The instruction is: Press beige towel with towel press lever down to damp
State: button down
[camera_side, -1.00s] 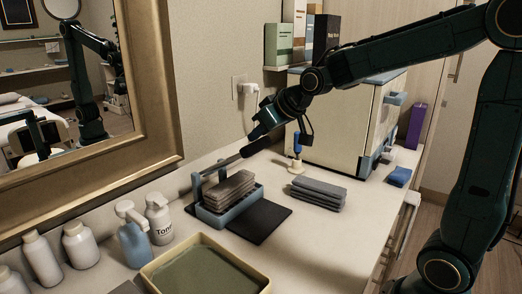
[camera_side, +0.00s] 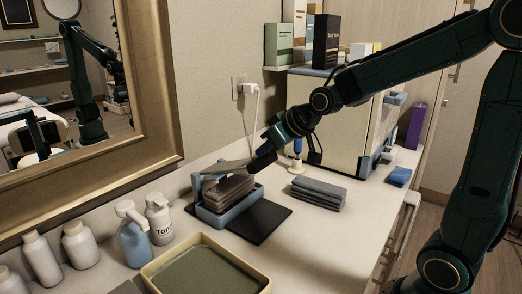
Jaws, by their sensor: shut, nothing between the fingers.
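The beige-brown folded towel (camera_side: 230,189) lies in the blue tray of the towel press (camera_side: 206,214), on the counter in the middle of the view. The grey press lever (camera_side: 221,168) is hinged at the left of the press and reaches right over the towel, tilted slightly up toward its free end. My gripper (camera_side: 254,167) is shut with nothing held, at the lever's free end just above the towel's right side. The dark fingers hide the lever's tip, so I cannot tell exactly how they touch it.
A black mat (camera_side: 265,222) lies under and right of the press. Grey folded towels (camera_side: 319,194) lie further right. A cream warmer cabinet (camera_side: 345,118) stands behind. Bottles (camera_side: 157,219) and a cream tray (camera_side: 208,275) stand in front. A framed mirror (camera_side: 158,100) is at the left.

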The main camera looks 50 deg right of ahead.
aim_at(268, 164)
jog(key=shift+s+f, duration=0.4)
jog(key=shift+f, duration=0.45)
jog(key=shift+s+f, duration=0.35)
jog(key=shift+f, duration=0.5)
jog(key=f, duration=0.3)
jog(key=shift+s+f, duration=0.2)
jog(key=shift+s, duration=0.2)
jog(key=shift+r, duration=0.25)
jog(key=shift+r, duration=0.7)
jog(key=shift+r, duration=0.1)
jog(key=shift+v, duration=2.85)
jog(key=shift+s, duration=0.1)
jog(key=v, duration=1.3)
jog(key=shift+s+r, duration=0.2)
jog(key=shift+r, duration=0.05)
